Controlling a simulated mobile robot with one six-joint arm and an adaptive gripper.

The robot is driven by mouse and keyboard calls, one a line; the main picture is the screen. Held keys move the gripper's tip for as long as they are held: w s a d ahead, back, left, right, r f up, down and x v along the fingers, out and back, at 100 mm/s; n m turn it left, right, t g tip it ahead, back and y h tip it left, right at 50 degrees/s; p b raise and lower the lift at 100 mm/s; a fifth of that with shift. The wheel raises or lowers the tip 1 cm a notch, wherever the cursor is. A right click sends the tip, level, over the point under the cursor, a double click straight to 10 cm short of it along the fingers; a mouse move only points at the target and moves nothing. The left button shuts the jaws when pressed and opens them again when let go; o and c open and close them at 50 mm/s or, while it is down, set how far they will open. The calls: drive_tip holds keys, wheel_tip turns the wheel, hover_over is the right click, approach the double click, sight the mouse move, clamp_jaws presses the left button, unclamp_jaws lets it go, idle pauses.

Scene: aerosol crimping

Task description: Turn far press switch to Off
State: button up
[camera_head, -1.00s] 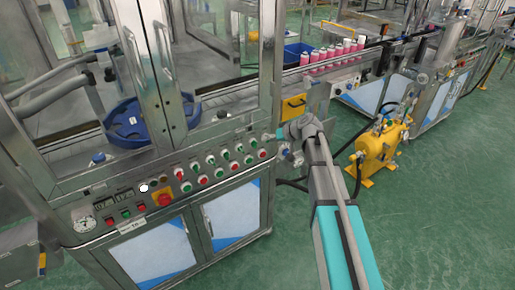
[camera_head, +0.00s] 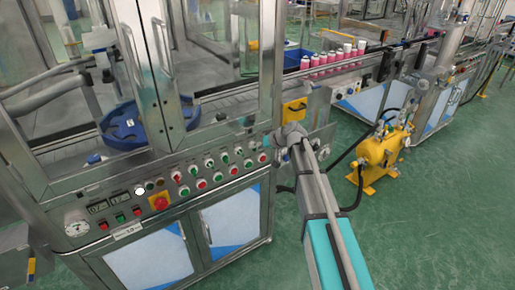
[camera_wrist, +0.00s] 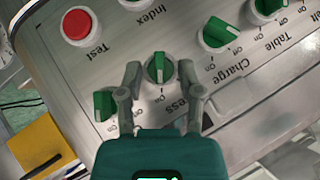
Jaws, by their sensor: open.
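The press switch (camera_wrist: 158,69) is a green rotary knob on the grey panel in the wrist view. Its handle stands roughly upright in the picture. The label below it is upside down and partly covered, with only "ess" readable. My gripper (camera_wrist: 160,70) is open, one finger on each side of this knob. Whether the fingers touch it I cannot tell. In the head view my gripper (camera_head: 270,141) is at the right end of the switch panel, small and partly hidden by my arm.
In the wrist view a green knob above the label "Charge" (camera_wrist: 217,34), a red button (camera_wrist: 78,25) above the label "Test" and another green knob (camera_wrist: 105,103) are close by. In the head view a yellow tank (camera_head: 381,149) stands on the open green floor to the right.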

clamp_jaws()
drive_tip(key=shift+s, duration=0.1)
idle(0.4)
drive_tip(key=shift+s+a+f+n+t+h, duration=0.1)
drive_tip(key=shift+a+n+t+h, duration=0.05)
drive_tip(key=shift+n+t+h, duration=0.9)
drive_tip(key=shift+s+a+r+n+t+h, duration=0.15)
drive_tip(key=shift+n+t+h, duration=0.55)
drive_tip(key=shift+h, duration=0.8)
drive_tip(key=shift+s+a+f+n+t+h, duration=0.1)
drive_tip(key=shift+a+f+n+t+h, duration=0.05)
drive_tip(key=shift+n+t+h, duration=0.9)
drive_tip(key=shift+h, duration=0.3)
unclamp_jaws()
drive_tip(key=shift+w, duration=0.1)
